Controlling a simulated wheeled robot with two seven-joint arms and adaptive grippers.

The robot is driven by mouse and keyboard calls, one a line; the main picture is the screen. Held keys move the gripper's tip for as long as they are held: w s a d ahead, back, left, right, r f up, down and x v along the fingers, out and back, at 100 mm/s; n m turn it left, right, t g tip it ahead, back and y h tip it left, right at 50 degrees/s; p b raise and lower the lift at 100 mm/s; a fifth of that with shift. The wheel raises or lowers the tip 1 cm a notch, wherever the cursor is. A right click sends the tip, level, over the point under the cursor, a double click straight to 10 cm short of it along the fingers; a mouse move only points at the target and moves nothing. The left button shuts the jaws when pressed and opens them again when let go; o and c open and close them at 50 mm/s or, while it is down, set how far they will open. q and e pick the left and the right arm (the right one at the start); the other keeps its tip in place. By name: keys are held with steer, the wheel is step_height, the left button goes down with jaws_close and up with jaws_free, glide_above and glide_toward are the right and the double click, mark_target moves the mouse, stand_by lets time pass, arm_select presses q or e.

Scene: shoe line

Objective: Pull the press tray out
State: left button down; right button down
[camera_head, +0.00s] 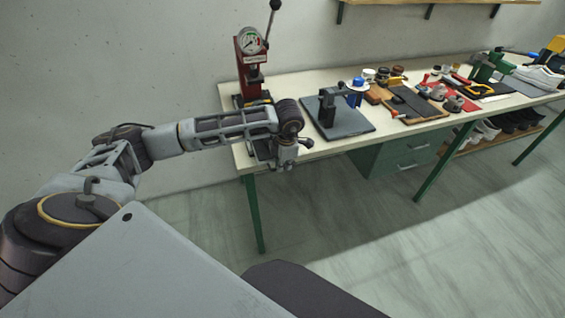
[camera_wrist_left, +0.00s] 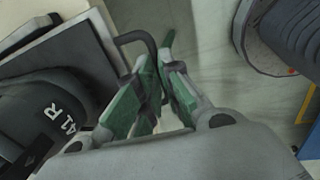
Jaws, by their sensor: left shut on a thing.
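The red press (camera_head: 250,70), with a round gauge and a lever on top, stands at the left end of the bench. My left gripper (camera_head: 287,152) is low at its front, by the bench edge. In the left wrist view my left gripper (camera_wrist_left: 158,68) has its green-padded fingers shut on a dark bent handle (camera_wrist_left: 135,37). The handle meets the edge of a plate that appears to be the press tray (camera_wrist_left: 102,28). In the head view my arm hides most of the tray. My right gripper is not in view.
A dark plate with a small black stand (camera_head: 338,128) is just right of my gripper on the bench (camera_head: 300,88). Tools, trays and shoes fill the bench further right. Green drawers (camera_head: 400,155) hang below. The floor in front is clear.

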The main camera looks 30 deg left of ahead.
arm_select(q)
steer(key=shift+s+d, duration=0.7)
steer(key=shift+d, duration=0.15)
steer(key=c, duration=1.7)
jaws_free()
steer(key=shift+o, duration=0.7)
step_height(320, 180, up, 12)
steer(key=s+d, duration=0.1)
steer(key=shift+s+d, duration=0.2)
steer(key=shift+d, duration=0.1)
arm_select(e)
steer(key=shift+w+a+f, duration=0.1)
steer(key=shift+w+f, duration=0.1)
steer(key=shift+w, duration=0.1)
arm_select(q)
steer(key=shift+f, duration=0.15)
